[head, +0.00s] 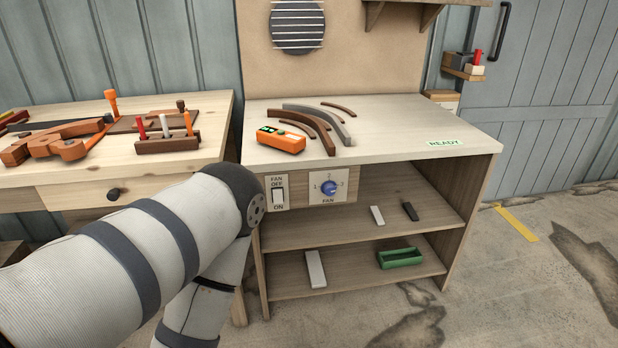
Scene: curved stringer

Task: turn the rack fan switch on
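The fan switch (278,196) is a white rocker on a pale plate at the front left of the rack. OFF is printed above it and ON below it; which way it is tipped is too small to tell. A blue fan dial (328,188) with marks 1, 2 and 3 sits just right of it. A round dark fan grille (298,38) with pale bars is on the back panel. My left arm comes in from the left, its elbow close beside the switch plate in the picture. Neither gripper is in view.
The rack top (400,135) holds curved strips (312,122) and an orange device (281,140). The shelves below carry small blocks and a green tray (400,258). A wooden workbench (60,172) with tools stands at left. The floor at right is clear.

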